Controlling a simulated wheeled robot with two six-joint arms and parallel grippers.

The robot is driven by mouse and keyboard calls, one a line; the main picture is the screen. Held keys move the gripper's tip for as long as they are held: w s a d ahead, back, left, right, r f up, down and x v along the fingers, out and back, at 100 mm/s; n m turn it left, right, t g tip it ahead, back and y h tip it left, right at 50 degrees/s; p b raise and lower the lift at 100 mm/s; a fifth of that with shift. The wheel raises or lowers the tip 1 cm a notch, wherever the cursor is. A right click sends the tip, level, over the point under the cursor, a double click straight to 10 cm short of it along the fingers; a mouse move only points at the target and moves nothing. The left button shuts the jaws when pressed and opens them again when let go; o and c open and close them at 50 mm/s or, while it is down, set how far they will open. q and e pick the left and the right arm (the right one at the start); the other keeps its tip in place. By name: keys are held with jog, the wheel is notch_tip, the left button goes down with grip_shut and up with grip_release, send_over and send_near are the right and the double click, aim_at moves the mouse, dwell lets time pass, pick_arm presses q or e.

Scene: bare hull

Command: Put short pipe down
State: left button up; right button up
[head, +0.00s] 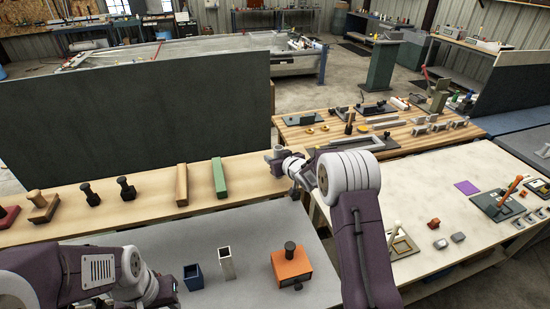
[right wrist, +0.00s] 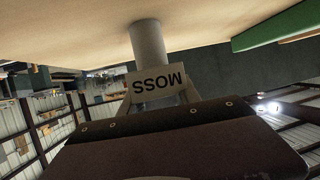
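The short pipe (right wrist: 147,42) is a plain grey cylinder in the right wrist view, which is upside down. It is upright, with its lower end at the wooden bench top. A pale plate marked "MOSS" (right wrist: 156,84) covers its other end. My right gripper (right wrist: 157,98) has its fingers on both sides of that end and seems shut on the pipe; the plate hides the contact. In the head view the right gripper (head: 286,162) is small, at the right end of the wooden bench, beside the grey pipe (head: 278,150). My left arm shows at lower left; its gripper is out of view.
The wooden bench (head: 150,176) also holds a green bar (head: 218,178), a wooden bar (head: 182,184) and dark stamp-like pieces. A grey table in front bears an orange block (head: 291,267) and two open boxes. A dark panel (head: 140,120) stands behind the bench.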

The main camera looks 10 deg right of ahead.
jog(key=shift+o, duration=0.5)
jog(key=shift+s+r, duration=0.1)
jog(key=shift+r, duration=0.1)
jog(key=b+v, duration=0.2)
jog(key=v, duration=1)
jog(key=shift+b, duration=0.35)
